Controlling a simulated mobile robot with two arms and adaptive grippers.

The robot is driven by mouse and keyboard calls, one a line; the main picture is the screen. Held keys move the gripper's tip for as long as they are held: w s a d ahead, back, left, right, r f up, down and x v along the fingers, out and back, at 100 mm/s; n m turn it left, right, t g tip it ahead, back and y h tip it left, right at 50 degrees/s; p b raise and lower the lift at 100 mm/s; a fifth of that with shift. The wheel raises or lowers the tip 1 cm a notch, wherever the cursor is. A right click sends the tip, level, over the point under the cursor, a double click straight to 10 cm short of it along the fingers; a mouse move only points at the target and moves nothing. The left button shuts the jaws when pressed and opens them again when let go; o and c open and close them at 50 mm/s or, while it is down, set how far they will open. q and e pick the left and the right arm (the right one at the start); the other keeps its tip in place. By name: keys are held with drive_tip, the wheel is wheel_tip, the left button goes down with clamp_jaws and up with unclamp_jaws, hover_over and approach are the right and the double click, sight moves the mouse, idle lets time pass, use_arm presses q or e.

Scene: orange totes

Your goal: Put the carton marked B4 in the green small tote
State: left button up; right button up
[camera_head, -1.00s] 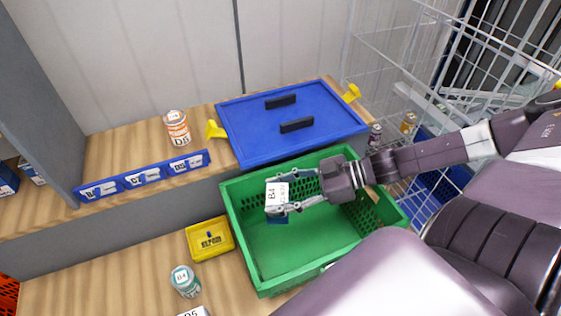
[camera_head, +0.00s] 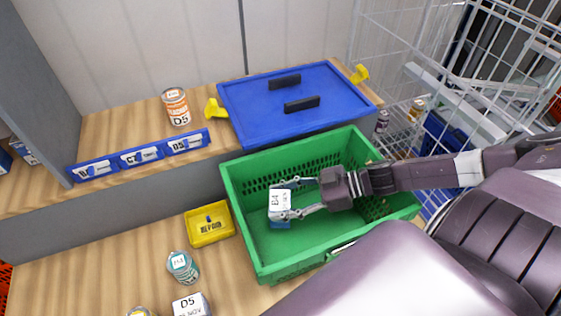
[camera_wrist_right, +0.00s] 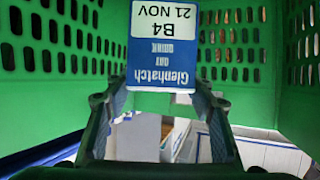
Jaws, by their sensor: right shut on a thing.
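The carton marked B4 (camera_head: 279,204) is blue with a white label. My right gripper (camera_head: 298,199) is shut on it and holds it inside the green tote (camera_head: 262,262). The carton also shows in the right wrist view (camera_wrist_right: 205,45), upside down, between the fingers of the right gripper (camera_wrist_right: 160,110); its label reads Glenhatch Oat Drink, 21 NOV. The green tote's perforated walls (camera_wrist_right: 60,80) surround it there. Whether the carton touches the tote floor cannot be told. My left gripper is not in view.
A blue lid (camera_head: 345,92) with black handles lies behind the tote. A yellow tray (camera_head: 210,224), a teal can (camera_head: 182,267) and a D5 box (camera_head: 191,306) stand left of it. An orange D5 can (camera_head: 176,106) stands on the shelf. A wire cage (camera_head: 400,40) rises at right.

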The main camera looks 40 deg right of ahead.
drive_tip(key=shift+f+b, duration=0.4)
drive_tip(key=shift+f, duration=0.2)
drive_tip(key=o, duration=1.4)
drive_tip(key=shift+r+p, duration=0.55)
drive_tip(key=shift+r, duration=0.15)
drive_tip(key=shift+s+d, duration=0.25)
drive_tip(key=p+v, duration=0.2)
drive_tip(key=v, duration=0.3)
drive_tip(key=shift+s+d+r+p, duration=0.15)
drive_tip(key=shift+d+r+p, duration=0.1)
drive_tip(key=shift+p, duration=0.15)
drive_tip(key=shift+s+d+r, duration=0.15)
drive_tip(key=shift+s+d, duration=0.2)
drive_tip(key=shift+d, duration=0.1)
